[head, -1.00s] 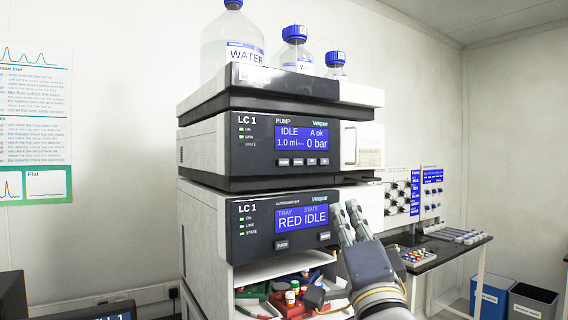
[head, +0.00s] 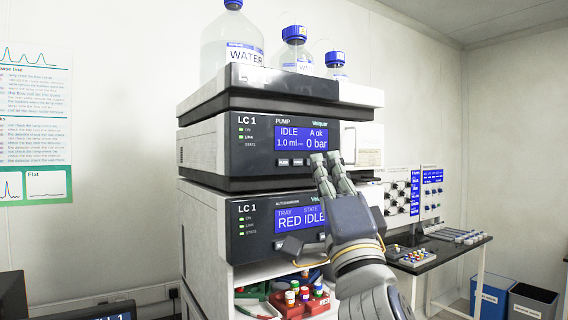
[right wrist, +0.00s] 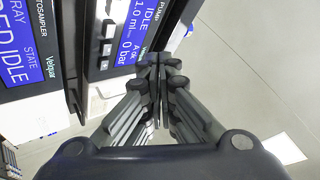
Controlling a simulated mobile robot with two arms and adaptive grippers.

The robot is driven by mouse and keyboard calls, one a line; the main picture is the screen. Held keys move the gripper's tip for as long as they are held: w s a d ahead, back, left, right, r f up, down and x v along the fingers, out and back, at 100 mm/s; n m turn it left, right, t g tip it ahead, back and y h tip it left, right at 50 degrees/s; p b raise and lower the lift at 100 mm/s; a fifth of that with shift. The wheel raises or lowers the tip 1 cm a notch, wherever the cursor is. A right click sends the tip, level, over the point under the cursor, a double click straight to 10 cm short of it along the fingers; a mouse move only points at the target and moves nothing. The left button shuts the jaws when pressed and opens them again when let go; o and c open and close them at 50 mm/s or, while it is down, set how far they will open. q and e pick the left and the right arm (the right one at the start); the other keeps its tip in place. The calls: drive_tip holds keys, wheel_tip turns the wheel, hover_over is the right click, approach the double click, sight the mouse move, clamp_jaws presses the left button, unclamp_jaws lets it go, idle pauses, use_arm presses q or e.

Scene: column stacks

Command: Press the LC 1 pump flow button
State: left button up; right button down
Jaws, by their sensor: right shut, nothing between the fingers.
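The LC 1 pump module (head: 252,149) has a dark front with a blue screen (head: 302,138) reading IDLE, 1.0 ml, A ok, 0 bar. A row of small buttons (head: 290,162) lies under the screen; their labels are too small to read. My right gripper (head: 326,159) is shut and empty, its tips in front of the right end of that row, hiding the buttons there. In the right wrist view, the fingertips (right wrist: 158,62) are together beside the pump panel, and several buttons (right wrist: 107,48) show to their left. Contact cannot be told. My left gripper is not in view.
The autosampler (head: 252,232) below the pump shows RED IDLE. Bottles, including a large water bottle (head: 230,45), stand in the tray (head: 290,82) on top. An open bay below holds a red rack (head: 310,306) with vials. A dark bench (head: 440,252) stands at right.

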sight(283, 162)
drive_tip(key=shift+w+a+b, duration=0.2)
drive_tip(key=shift+w+a, duration=0.5)
drive_tip(key=shift+w, duration=0.25)
drive_tip(key=shift+w+a+b, duration=0.15)
drive_tip(key=shift+w+a, duration=0.6)
drive_tip(key=shift+w, duration=0.25)
drive_tip(key=shift+w+a+b, duration=0.2)
drive_tip(key=shift+w+a, duration=0.5)
drive_tip(key=shift+w, duration=0.25)
drive_tip(key=shift+w, duration=0.1)
drive_tip(key=shift+w+a+b, duration=0.1)
drive_tip(key=shift+a+b, duration=0.05)
drive_tip(key=shift+b, duration=0.2)
drive_tip(key=shift+w+a, duration=0.1)
drive_tip(key=shift+w, duration=0.05)
drive_tip(key=shift+w+a, duration=0.2)
drive_tip(key=shift+w, duration=0.1)
drive_tip(key=shift+s, duration=0.1)
drive_tip(key=shift+s+d+b, duration=0.3)
drive_tip(key=shift+s+d, duration=0.2)
drive_tip(key=shift+s, duration=0.1)
